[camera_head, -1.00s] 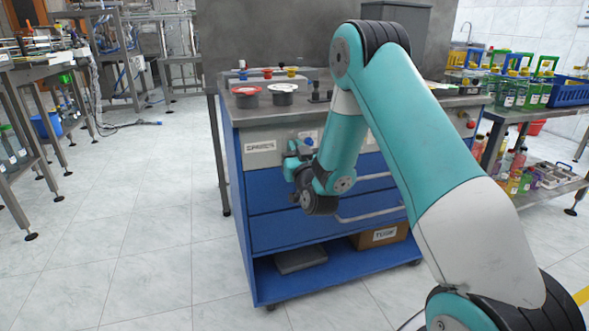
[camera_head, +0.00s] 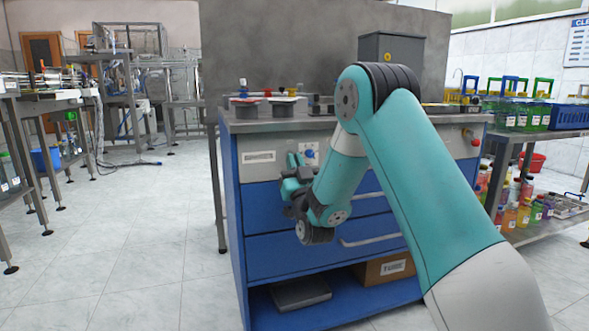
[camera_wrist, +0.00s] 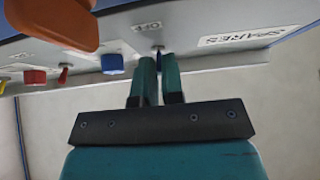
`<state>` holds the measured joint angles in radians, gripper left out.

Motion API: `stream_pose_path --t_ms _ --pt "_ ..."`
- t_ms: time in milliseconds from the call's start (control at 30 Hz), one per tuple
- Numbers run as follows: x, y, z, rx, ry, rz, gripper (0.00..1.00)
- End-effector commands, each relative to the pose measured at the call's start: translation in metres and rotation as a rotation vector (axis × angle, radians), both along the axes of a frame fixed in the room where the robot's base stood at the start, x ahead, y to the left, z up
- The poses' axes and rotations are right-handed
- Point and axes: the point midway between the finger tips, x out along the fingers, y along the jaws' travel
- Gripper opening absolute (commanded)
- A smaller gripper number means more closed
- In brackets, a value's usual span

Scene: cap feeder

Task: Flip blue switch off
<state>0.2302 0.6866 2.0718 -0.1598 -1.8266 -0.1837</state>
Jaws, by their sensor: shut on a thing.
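My gripper (camera_wrist: 159,68) is shut on this lever, one teal finger on each side. In the head view my gripper (camera_head: 293,162) is at the panel's front face, right of the "SPARES" label (camera_head: 259,157). There the lever is too small to make out. Whether it stands at on or off cannot be told.
A blurred orange shape (camera_wrist: 55,22) fills the wrist view's top left.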

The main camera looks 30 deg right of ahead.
Motion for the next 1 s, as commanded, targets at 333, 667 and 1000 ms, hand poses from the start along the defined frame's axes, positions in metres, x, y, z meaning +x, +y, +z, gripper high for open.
stream_pose_path --t_ms 333,667,1000 --pt "-0.001 0.0 -0.002 0.001 0.005 -0.001 0.15" --pt "0.0 0.0 -0.001 0.001 0.002 0.0 0.34" --pt "-0.032 0.009 -0.034 0.0 0.004 0.0 0.34"
